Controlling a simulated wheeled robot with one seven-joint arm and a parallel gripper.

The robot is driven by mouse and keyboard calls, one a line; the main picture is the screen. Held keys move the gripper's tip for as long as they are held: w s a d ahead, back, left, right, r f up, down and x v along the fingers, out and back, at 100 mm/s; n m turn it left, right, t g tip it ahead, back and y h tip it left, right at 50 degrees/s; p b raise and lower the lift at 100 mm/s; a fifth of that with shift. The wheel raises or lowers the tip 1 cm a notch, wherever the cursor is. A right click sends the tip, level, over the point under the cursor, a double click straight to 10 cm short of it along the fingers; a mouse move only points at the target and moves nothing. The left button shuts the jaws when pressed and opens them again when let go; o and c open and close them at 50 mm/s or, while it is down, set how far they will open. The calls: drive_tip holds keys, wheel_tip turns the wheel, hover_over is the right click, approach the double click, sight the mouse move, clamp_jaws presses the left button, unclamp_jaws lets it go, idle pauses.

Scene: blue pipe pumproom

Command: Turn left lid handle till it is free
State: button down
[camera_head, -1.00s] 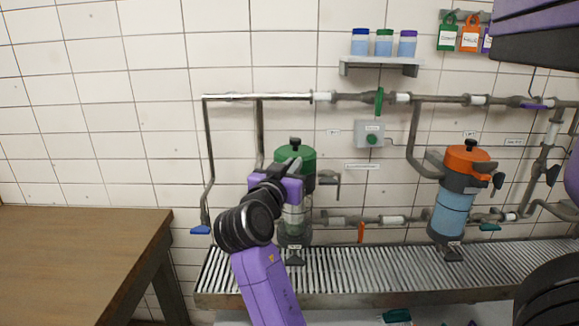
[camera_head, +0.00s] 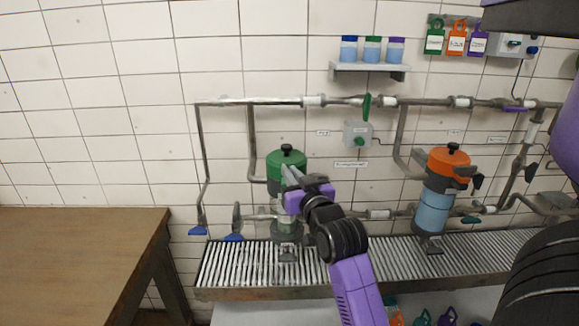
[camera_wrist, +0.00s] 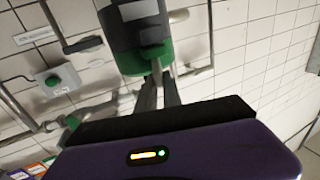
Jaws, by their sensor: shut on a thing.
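The left canister has a green lid (camera_head: 287,160) with a black knob (camera_head: 287,148) on top. In the head view my gripper (camera_head: 287,174) reaches its front side, just below the lid's top. My gripper's body and wrist hide much of the canister's middle. In the wrist view the picture is turned over, and the green lid (camera_wrist: 145,60) is at the top centre. My gripper's two fingers (camera_wrist: 160,70) meet the lid's edge there, shut on a small handle part that is mostly hidden between them.
A slatted metal grate (camera_head: 235,262) runs below the canister. An orange-lidded canister (camera_head: 448,162) stands to the right. Pipes, a blue lever (camera_head: 234,237) and a green-button box (camera_head: 358,134) are close by. A wooden table (camera_head: 75,255) is at the left.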

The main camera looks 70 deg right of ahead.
drive_tip(key=shift+s+d+f+n+t+y+b, duration=0.15)
drive_tip(key=shift+d+n+t+y+b, duration=0.6)
drive_tip(key=shift+n+y, duration=1.7)
drive_tip(key=shift+s+d+r+n+t+y+b, duration=0.15)
drive_tip(key=shift+n+t+y+b, duration=1.25)
drive_tip(key=shift+y, duration=1.95)
drive_tip(key=shift+s+d+f+n+t+y+b, duration=0.2)
drive_tip(key=shift+d+n+t+y+b, duration=0.5)
drive_tip(key=shift+n+y, duration=1.8)
drive_tip(key=shift+a+m+y+b, duration=0.2)
drive_tip(key=shift+m+y+b, duration=0.1)
drive_tip(key=shift+y, duration=0.4)
drive_tip(key=c, duration=1.8)
unclamp_jaws()
drive_tip(key=shift+w, duration=0.1)
drive_tip(key=shift+r, duration=0.1)
